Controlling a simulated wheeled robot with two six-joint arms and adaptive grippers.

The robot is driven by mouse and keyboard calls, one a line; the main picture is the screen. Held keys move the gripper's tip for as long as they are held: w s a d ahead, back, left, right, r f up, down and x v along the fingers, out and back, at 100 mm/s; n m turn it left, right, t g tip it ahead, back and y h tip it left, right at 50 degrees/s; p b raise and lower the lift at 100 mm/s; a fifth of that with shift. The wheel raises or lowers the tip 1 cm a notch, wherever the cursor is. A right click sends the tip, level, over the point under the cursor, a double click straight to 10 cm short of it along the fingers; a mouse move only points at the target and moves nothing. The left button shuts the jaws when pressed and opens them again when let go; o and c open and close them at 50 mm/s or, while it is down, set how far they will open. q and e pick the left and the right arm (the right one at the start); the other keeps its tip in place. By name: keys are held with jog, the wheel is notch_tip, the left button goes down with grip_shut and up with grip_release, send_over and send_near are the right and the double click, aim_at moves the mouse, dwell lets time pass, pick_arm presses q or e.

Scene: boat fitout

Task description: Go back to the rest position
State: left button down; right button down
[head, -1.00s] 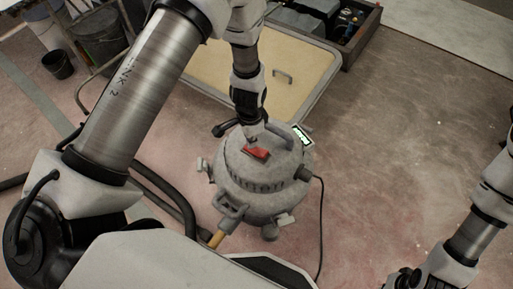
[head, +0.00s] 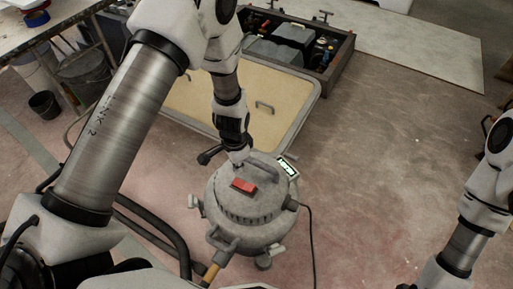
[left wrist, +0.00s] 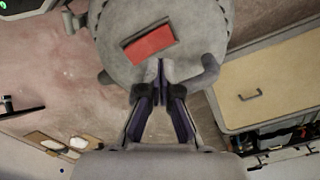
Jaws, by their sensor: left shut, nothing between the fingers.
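My left gripper (head: 238,158) hangs down over the top of a grey round machine, like a shop vacuum (head: 248,212). A red switch (head: 243,186) sits on the machine's lid. In the left wrist view the gripper (left wrist: 160,65) is shut with its fingertips together and nothing between them, just beside the red switch (left wrist: 150,44). I cannot tell whether the tips touch the lid. My right arm comes in at the lower right of the head view; its gripper is outside the frame.
A black cable (head: 312,245) runs down the machine's right side. A dark bucket (head: 44,103) stands at left. The floor at right is clear.

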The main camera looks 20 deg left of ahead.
pick_arm(q)
jog(key=s+a+r+n+p, duration=0.1)
jog(key=s+n+p, duration=0.3)
jog(key=s, duration=0.7)
jog(key=s+r+n+p, duration=0.3)
jog(key=s+p, duration=0.4)
jog(key=s, duration=0.3)
jog(key=shift+s+a+n, duration=0.4)
jog(key=shift+n, duration=0.1)
jog(key=shift+s, duration=0.1)
